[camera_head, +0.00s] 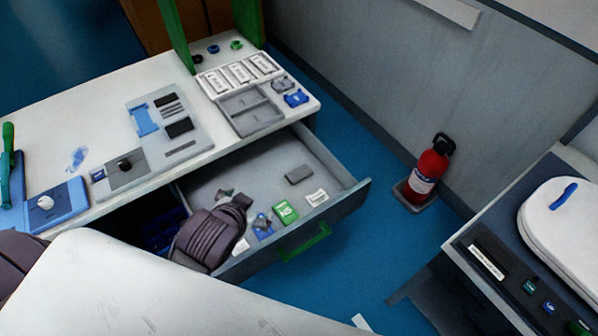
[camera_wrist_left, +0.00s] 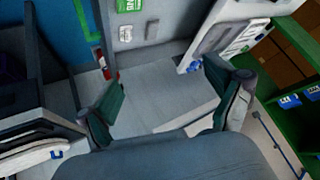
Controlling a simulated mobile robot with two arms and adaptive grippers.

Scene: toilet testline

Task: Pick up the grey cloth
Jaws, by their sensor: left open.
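A small crumpled grey piece (camera_head: 282,84), which may be the grey cloth, lies on the counter's right end beside a crumpled blue piece (camera_head: 296,98). The blue piece also shows in the left wrist view (camera_wrist_left: 193,66). A flat grey block (camera_head: 299,174) lies in the open drawer; I cannot tell whether it is cloth. My left gripper (camera_head: 240,201) is over the drawer's near left part. In the left wrist view my left gripper (camera_wrist_left: 168,100) has its two fingers wide apart with nothing between them. My right gripper is not in view.
The drawer (camera_head: 345,205) is pulled out and holds a green box (camera_head: 285,212) and a white card (camera_head: 316,196). A grey tray (camera_head: 250,113) is on the counter. A red extinguisher (camera_head: 430,172) stands by the wall. Blue floor is free right of the drawer.

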